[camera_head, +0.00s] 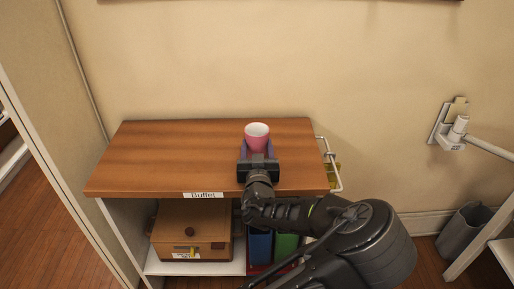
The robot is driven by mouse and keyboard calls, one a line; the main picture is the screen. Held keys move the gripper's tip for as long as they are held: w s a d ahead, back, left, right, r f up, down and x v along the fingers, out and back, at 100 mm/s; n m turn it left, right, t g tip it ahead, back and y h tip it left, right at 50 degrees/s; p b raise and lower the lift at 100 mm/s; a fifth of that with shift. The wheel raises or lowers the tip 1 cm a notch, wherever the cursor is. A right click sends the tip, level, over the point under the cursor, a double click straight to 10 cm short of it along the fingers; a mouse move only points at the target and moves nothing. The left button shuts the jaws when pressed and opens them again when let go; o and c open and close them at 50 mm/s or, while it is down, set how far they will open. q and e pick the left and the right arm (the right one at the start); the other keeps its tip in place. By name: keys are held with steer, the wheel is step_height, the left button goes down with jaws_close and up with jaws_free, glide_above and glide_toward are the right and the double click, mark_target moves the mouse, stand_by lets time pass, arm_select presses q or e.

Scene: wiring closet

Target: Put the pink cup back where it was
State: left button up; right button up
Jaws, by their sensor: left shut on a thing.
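The pink cup (257,131) is upright with its pale inside showing, over the middle of the wooden top of the buffet (170,153). My left gripper (257,148) is shut on the cup, with one finger on each side of it. The gripper hides the cup's lower part, so I cannot tell whether its base touches the wood. My right gripper is not in view.
The buffet top is otherwise bare. Below it are a brown wooden box (190,226), a blue binder (260,247) and a green binder (286,246). A white rail (331,165) is on the right side. A grey bin (464,231) stands at right.

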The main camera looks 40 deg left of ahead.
mark_target(257, 149)
arm_select(q)
steer(key=shift+f, duration=0.1)
steer(key=o, duration=1.3)
steer(key=shift+r, duration=0.2)
steer(key=v, duration=0.6)
steer(key=shift+d+f, duration=0.1)
steer(key=p+v, duration=0.1)
steer(key=p, duration=0.1)
steer(key=p+v, duration=0.3)
steer(key=p, duration=0.2)
steer(key=shift+s+d+r, duration=0.15)
steer(key=shift+s+r, duration=0.2)
steer(key=shift+r, duration=0.05)
steer(key=shift+s+d+f+p, duration=0.2)
steer(key=shift+s+d+p, duration=0.1)
steer(key=shift+s+p, duration=0.15)
steer(key=shift+d+f, duration=0.1)
steer(key=shift+f, duration=0.1)
